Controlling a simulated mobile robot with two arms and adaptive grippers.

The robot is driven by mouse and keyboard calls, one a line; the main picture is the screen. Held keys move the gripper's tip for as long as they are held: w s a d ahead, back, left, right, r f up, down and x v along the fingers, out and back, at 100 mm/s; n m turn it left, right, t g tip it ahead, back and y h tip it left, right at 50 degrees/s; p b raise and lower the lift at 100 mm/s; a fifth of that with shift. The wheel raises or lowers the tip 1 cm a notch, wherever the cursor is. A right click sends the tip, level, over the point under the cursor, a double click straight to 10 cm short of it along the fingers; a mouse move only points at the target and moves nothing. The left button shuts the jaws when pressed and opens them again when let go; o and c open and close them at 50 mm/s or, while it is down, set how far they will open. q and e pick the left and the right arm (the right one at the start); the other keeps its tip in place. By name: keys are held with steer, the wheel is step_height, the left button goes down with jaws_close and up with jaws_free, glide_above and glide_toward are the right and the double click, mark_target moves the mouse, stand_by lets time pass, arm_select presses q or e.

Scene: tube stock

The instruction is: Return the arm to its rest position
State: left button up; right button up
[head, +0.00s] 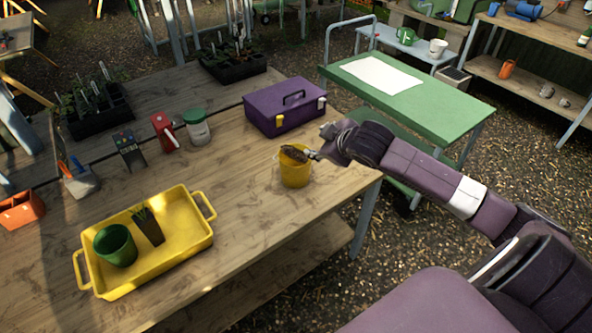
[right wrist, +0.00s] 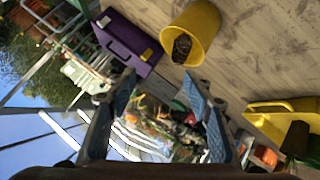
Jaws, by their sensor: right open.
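My right gripper (head: 314,154) is just above and to the right of the rim of a yellow bucket (head: 296,176) on the wooden table (head: 235,205). In the right wrist view the gripper (right wrist: 160,82) has its two fingers apart, with nothing between them. The yellow bucket also shows in the right wrist view (right wrist: 203,28), beyond the fingers, with something dark brown (right wrist: 182,48) at its mouth. I cannot tell whether a finger touches the bucket. My left gripper is not in view.
A purple toolbox (head: 285,108) stands behind the bucket. A yellow tray (head: 180,237) with a green pot (head: 115,246) and a dark pot lies at the left front. A green cart (head: 420,95) stands beyond the table, right of the toolbox. Bare tabletop lies between tray and bucket.

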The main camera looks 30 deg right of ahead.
steer(key=shift+v, duration=1.05)
